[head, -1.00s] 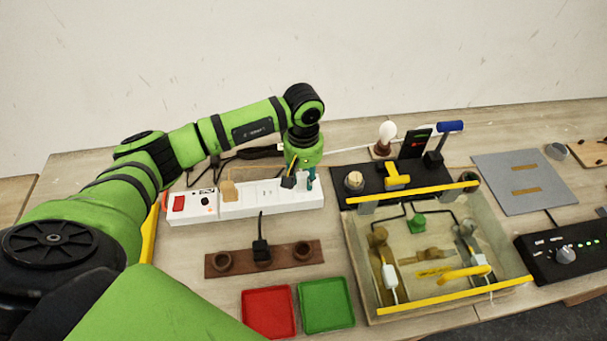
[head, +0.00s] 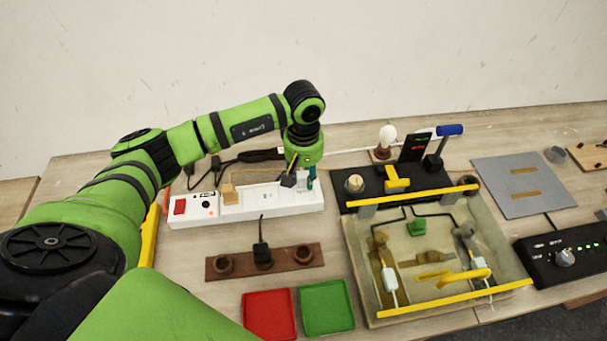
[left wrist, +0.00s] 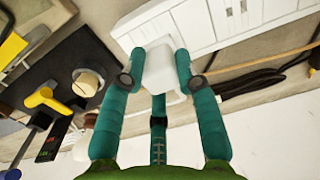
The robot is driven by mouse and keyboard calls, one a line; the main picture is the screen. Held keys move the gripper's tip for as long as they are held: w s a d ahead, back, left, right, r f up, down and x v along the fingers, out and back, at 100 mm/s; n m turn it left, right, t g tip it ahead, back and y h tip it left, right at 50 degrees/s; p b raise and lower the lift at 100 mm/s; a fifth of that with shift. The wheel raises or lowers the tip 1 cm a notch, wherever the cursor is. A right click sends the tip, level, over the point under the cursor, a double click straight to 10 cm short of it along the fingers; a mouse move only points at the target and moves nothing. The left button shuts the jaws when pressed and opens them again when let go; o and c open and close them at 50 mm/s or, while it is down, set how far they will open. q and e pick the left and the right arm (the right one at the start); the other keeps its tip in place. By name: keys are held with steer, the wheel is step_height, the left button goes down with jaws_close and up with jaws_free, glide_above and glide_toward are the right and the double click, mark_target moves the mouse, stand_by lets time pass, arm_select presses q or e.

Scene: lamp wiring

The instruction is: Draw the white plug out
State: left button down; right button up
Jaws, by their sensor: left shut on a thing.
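The white plug (left wrist: 158,72) is between the teal fingers of my left gripper (left wrist: 155,80) in the left wrist view. The gripper is shut on it. In the head view my left gripper (head: 302,178) points down at the right end of the white power strip (head: 262,208). The strip also shows at the top of the left wrist view (left wrist: 196,22). The plug's far end lies against the strip in that view, and I cannot tell how deep it sits. The fingers hide most of the plug in the head view. My right gripper is not in view.
A tan plug (head: 229,194) sits in the strip. A wooden holder (head: 285,256) with a black plug (head: 262,254) stands in front. Red (head: 269,315) and green (head: 327,307) trays lie nearer. A yellow-edged box (head: 440,297) and black stand (head: 425,181) are to the right.

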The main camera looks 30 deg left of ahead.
mark_target(303, 174)
arm_select(q)
steer(key=shift+r+p, duration=0.75)
steer(key=shift+r, duration=1.25)
